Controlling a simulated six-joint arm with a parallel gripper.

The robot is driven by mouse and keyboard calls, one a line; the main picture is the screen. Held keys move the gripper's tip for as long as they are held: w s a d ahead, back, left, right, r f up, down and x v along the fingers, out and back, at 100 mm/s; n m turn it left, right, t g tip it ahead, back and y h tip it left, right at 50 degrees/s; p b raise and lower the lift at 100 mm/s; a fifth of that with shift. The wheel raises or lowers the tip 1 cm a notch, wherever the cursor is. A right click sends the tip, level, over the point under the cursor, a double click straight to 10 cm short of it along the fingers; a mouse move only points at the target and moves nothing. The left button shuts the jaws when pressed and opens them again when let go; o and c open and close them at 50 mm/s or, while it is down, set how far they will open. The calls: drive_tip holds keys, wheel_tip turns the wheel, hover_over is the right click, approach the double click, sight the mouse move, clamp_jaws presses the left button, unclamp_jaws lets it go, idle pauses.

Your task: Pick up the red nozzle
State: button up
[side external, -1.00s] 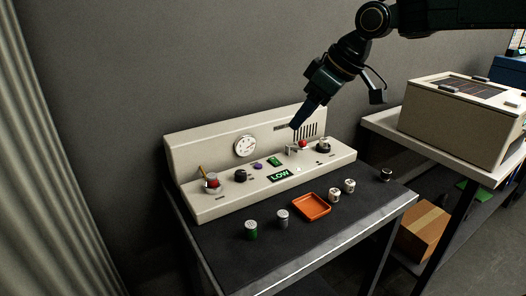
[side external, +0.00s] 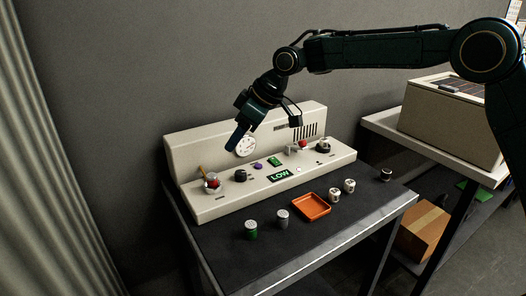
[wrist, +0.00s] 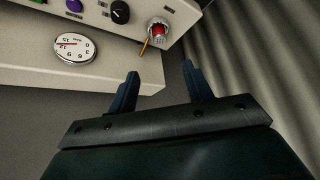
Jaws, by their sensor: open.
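A red part, which looks like the red nozzle (side external: 213,183), sits in a silver round fitting with a yellow lever at the left end of the beige brewer panel. It also shows in the wrist view (wrist: 157,31), at the top, beyond my fingertips. A second red part (side external: 303,143) is at the panel's right end; I cannot tell for sure which one is the nozzle. My gripper (side external: 233,144) is open and empty, above the panel's left half near the gauge. In the wrist view my gripper (wrist: 160,70) has its two blue fingers spread apart.
The brewer's upright back with a round gauge (side external: 245,146) stands behind the panel. An orange tray (side external: 325,207), a green jar (side external: 251,231), a grey jar (side external: 282,220) and small white jars (side external: 348,186) are on the dark table in front. A grey curtain hangs at left.

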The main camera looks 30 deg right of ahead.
hover_over(213, 175)
drive_tip(key=s+d, duration=0.2)
drive_tip(key=shift+s+f, duration=0.1)
drive_tip(key=shift+f, duration=3.55)
drive_tip(key=shift+f, duration=0.1)
drive_tip(key=shift+x, duration=2.5)
drive_tip(key=shift+s, duration=0.1)
clamp_jaws()
wheel_tip(213, 175, up, 10)
